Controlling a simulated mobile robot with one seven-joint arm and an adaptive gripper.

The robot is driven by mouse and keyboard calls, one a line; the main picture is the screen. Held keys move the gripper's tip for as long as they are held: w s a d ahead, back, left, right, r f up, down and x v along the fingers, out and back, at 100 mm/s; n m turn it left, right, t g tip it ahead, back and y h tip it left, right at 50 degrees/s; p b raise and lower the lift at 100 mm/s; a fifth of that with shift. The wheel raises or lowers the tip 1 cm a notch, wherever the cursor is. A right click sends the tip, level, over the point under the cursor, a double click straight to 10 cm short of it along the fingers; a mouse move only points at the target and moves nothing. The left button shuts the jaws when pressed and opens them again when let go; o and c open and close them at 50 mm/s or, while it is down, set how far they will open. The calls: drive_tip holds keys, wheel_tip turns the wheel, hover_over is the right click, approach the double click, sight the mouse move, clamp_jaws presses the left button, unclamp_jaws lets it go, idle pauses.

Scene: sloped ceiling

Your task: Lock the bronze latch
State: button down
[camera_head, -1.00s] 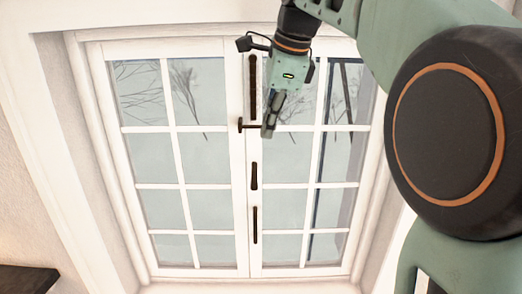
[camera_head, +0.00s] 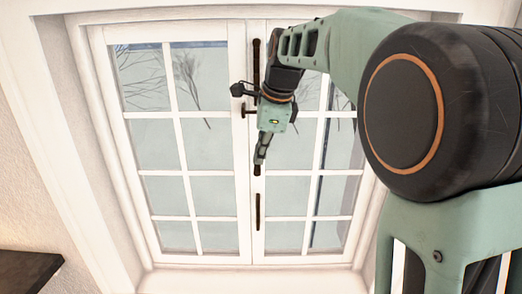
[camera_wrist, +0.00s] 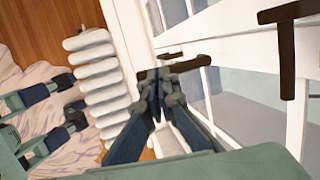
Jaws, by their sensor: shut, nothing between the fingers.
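Several dark bronze fittings run down the seam of a white double window. A long bar (camera_head: 256,62) is at the top, a sideways handle (camera_head: 244,111) is below it, and another bar (camera_head: 258,212) is lower down. In the wrist view, the T-shaped handle (camera_wrist: 287,48) is at upper right. A smaller dark piece (camera_wrist: 188,65) lies right by my fingertips. My gripper (camera_head: 260,158) is shut and empty, pointing down in front of the seam at a short middle fitting (camera_head: 257,171), which it partly covers. I cannot tell whether they touch.
The white window frame (camera_head: 247,200) and panes stand close behind my gripper. In the wrist view, a white ribbed radiator (camera_wrist: 100,75) and a wooden floor (camera_wrist: 40,30) lie to the left. A dark shelf edge (camera_head: 28,270) is at lower left in the head view.

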drive_tip(key=shift+f, duration=0.1)
drive_tip(key=shift+s+f+t+b, duration=0.15)
drive_tip(key=shift+t+b, duration=0.15)
drive_tip(key=shift+b, duration=0.55)
